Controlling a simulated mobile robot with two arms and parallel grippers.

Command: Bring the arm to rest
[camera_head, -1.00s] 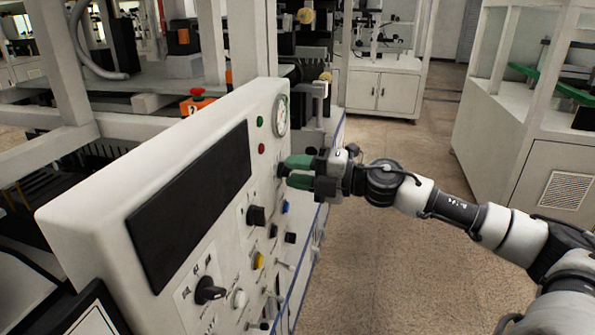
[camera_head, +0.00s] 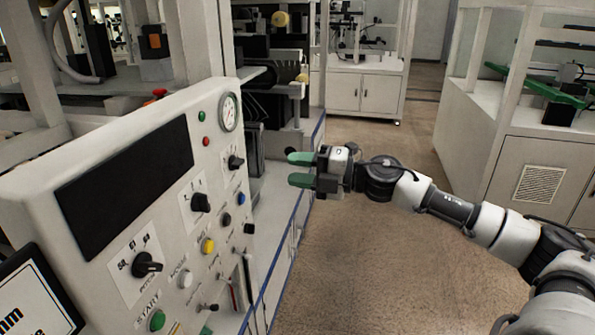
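My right arm comes in from the lower right. Its gripper (camera_head: 301,170) has two green fingers that stand apart with a gap and nothing between them. It hangs in the air to the right of the white control panel (camera_head: 40,195), clear of its knobs. The panel carries a dark screen (camera_head: 125,185), a round gauge (camera_head: 228,112), black knobs (camera_head: 200,202), a yellow button (camera_head: 208,245) and a green start button (camera_head: 157,320). My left gripper is not in view.
A white cabinet (camera_head: 365,92) stands at the back. A white framed machine (camera_head: 540,175) stands at the right. Open floor (camera_head: 375,265) lies beneath and beside my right arm. A machine frame (camera_head: 205,50) rises behind the panel.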

